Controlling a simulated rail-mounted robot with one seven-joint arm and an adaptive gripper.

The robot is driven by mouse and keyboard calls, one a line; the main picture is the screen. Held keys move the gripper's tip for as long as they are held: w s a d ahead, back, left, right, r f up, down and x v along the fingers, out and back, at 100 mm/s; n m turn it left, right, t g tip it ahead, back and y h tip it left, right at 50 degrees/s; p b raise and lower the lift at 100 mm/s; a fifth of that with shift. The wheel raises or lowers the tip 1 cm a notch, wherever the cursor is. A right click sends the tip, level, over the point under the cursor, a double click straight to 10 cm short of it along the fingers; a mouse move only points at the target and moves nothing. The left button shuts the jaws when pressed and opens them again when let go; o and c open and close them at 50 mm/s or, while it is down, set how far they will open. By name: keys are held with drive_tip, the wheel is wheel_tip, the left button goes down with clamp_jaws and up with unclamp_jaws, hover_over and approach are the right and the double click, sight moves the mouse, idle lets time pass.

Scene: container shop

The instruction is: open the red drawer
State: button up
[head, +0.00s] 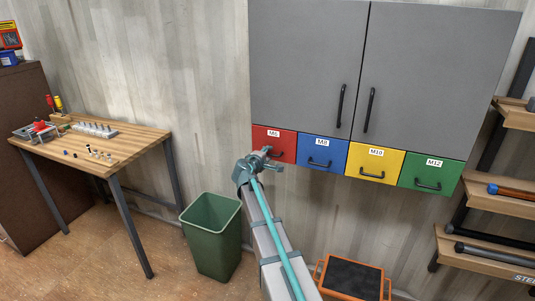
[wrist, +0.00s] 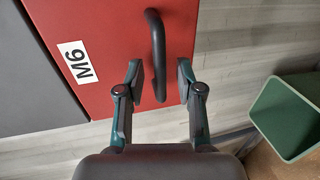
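The red drawer (head: 268,138), labelled M6, is at the left end of a row of coloured drawers under the grey wall cabinet. It looks shut in the head view. In the wrist view the red drawer front (wrist: 110,40) fills the upper left, with its dark handle (wrist: 157,50) running up the picture. My gripper (wrist: 160,72) is open, with one finger on each side of the handle's lower part. The handle lies between the fingers; I cannot tell whether either finger touches it. In the head view my gripper (head: 268,158) is at the drawer front and partly covers the handle.
Blue (head: 322,151), yellow (head: 374,162) and green (head: 431,172) drawers sit to the right. A green bin (head: 212,235) stands below on the floor. A workbench (head: 100,148) is at the left, shelves (head: 500,195) at the right, and an orange-framed step (head: 352,278) below.

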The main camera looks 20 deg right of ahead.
drive_tip(key=shift+d, duration=0.1)
clamp_jaws()
idle(0.4)
